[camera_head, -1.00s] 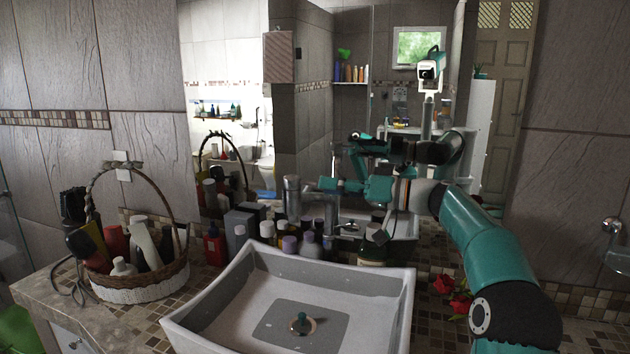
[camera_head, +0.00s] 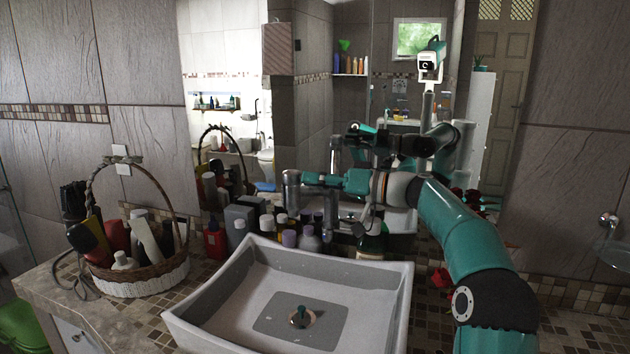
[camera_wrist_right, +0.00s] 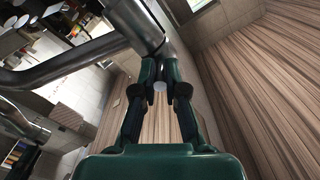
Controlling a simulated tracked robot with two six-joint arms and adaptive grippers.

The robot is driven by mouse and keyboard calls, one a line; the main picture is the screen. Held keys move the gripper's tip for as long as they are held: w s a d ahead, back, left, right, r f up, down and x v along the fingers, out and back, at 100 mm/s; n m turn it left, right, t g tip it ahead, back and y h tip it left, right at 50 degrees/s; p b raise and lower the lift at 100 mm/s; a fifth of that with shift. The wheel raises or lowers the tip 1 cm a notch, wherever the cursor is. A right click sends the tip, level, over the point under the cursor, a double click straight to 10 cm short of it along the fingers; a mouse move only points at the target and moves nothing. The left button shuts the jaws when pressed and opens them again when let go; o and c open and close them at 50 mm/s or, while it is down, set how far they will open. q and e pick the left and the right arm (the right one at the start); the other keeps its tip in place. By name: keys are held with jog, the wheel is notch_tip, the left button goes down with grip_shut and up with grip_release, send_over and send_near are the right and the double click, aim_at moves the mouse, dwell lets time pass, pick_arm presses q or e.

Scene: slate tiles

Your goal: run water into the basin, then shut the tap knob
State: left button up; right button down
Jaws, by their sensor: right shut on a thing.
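The pale square basin (camera_head: 378,312) stands on the counter in the head view. Its floor shows a grey patch and a dark drain plug (camera_head: 300,315); I make out no water stream. The metal tap (camera_head: 292,200) rises behind the basin, with its knob (camera_head: 291,178) at the top. My right gripper (camera_head: 308,179) reaches it from the right and is shut on the knob. In the right wrist view, the fingertips (camera_wrist_right: 164,58) meet the metal cylinder of the tap (camera_wrist_right: 138,25), and a metal pipe (camera_wrist_right: 70,70) runs left from it. My left gripper is not in view.
A wicker basket (camera_head: 150,275) of bottles stands left of the basin. Several bottles (camera_head: 308,240) crowd behind the basin below my right arm. Red flowers (camera_head: 441,278) lie beside the arm. The mirror (camera_head: 350,100) behind reflects the room and my own body.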

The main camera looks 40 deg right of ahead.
aim_at(292, 181)
jog(key=shift+f, duration=0.1)
